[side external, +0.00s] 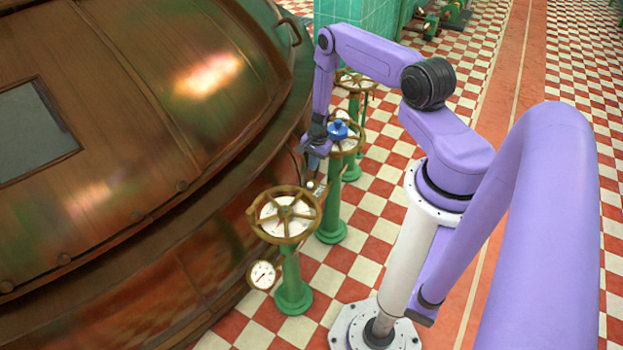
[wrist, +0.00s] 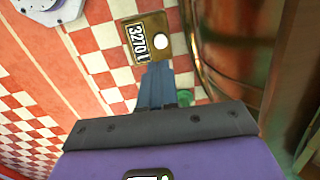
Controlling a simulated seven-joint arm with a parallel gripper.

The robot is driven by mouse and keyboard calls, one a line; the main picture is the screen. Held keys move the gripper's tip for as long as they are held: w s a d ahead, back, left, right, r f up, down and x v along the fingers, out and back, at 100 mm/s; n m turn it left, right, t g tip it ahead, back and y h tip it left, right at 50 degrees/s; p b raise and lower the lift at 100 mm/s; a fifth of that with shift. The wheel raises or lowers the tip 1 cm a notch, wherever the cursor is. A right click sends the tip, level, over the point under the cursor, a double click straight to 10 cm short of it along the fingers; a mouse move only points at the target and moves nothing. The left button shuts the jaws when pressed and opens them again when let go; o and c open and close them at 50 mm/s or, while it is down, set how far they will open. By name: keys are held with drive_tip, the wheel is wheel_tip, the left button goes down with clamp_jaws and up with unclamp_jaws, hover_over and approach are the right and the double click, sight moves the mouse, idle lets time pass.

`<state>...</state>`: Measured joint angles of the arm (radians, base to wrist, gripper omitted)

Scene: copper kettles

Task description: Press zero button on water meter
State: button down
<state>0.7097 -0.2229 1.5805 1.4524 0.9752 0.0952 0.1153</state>
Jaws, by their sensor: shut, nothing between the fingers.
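The water meter (wrist: 149,24) shows in the wrist view as a brass-coloured plate at the top centre. It has a dark counter window (wrist: 137,43) with white digits and a round white button (wrist: 161,43) beside it. My gripper (wrist: 157,66) has its blue fingers together, with nothing between them. In the wrist view the fingertips appear just below the button; I cannot tell the gap between them. In the side external view my gripper (side external: 317,150) hangs beside the copper kettle, and the meter is too small there to make out clearly.
The large copper kettle (side external: 130,110) fills the left, close to my gripper. A valve handwheel (side external: 285,214) on a green post with a round gauge (side external: 262,275) stands in front. More handwheels (side external: 356,80) stand behind. The checkered floor to the right is mostly clear.

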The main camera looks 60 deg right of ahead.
sight(311, 185)
drive_tip(key=shift+w+a+f, duration=0.1)
drive_tip(key=shift+w+f, duration=0.05)
drive_tip(key=shift+f, duration=1.85)
drive_tip(key=shift+w+a+f, duration=0.1)
drive_tip(key=shift+w+f, duration=0.05)
drive_tip(key=shift+f, duration=1.8)
drive_tip(key=shift+f, duration=1.05)
drive_tip(key=shift+a, duration=0.1)
wheel_tip(311, 185, up, 14)
drive_tip(key=d, duration=0.1)
drive_tip(key=shift+s+r, duration=0.2)
drive_tip(key=shift+s, duration=0.2)
